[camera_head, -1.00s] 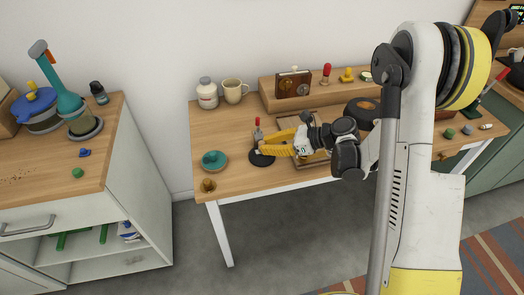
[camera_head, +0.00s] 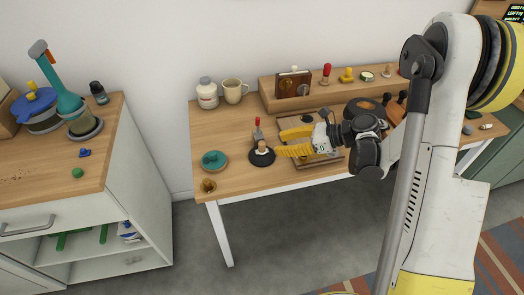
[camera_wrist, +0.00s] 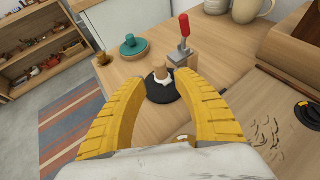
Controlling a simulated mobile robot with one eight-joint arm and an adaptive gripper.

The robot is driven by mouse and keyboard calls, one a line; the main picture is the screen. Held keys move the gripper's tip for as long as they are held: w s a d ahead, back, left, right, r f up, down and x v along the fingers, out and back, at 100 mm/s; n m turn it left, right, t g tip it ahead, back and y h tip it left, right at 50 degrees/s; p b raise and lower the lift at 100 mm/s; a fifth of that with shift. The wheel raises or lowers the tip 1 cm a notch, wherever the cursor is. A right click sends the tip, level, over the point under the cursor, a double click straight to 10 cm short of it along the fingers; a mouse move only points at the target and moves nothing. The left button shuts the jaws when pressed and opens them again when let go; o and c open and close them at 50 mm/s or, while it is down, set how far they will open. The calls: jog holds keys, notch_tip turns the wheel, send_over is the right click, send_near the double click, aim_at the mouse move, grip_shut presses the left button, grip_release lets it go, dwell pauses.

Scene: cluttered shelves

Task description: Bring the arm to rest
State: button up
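My gripper (camera_head: 279,147) has yellow ribbed fingers and is over the right-middle part of the wooden table (camera_head: 228,126), pointing left. In the wrist view the fingers of my gripper (camera_wrist: 166,76) stand apart with nothing gripped between them. Beyond the fingertips is a black round base (camera_head: 262,157) with a small wooden peg and a white piece on it; this base also shows in the wrist view (camera_wrist: 160,92). The gripper is apart from it. A red-handled clamp (camera_head: 257,134) stands just behind the base.
A teal-lidded dish (camera_head: 214,160) and a small brass knob (camera_head: 208,185) lie at the table's front left. A white jar (camera_head: 207,94) and cream mug (camera_head: 234,91) stand at the back. A wooden tray (camera_head: 312,162) lies under my gripper. A raised shelf (camera_head: 290,103) runs behind.

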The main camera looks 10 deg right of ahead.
jog(key=v, duration=0.6)
jog(key=shift+s+d+r, duration=0.1)
jog(key=shift+d, duration=0.1)
jog(key=s+a+r+n+h, duration=0.4)
jog(key=s+r+n+h, duration=0.25)
jog(key=n, duration=0.25)
jog(key=s+d+r+n+t+h, duration=0.1)
jog(key=s+r+n+h, duration=0.1)
jog(key=s+n, duration=0.4)
jog(key=s+d+r+n+t+h, duration=0.1)
jog(key=s+r+n+h, duration=0.1)
jog(key=s+n, duration=0.4)
jog(key=shift+s+d+r+n+h, duration=0.4)
jog(key=shift+n+h, duration=0.15)
jog(key=shift+n, duration=0.35)
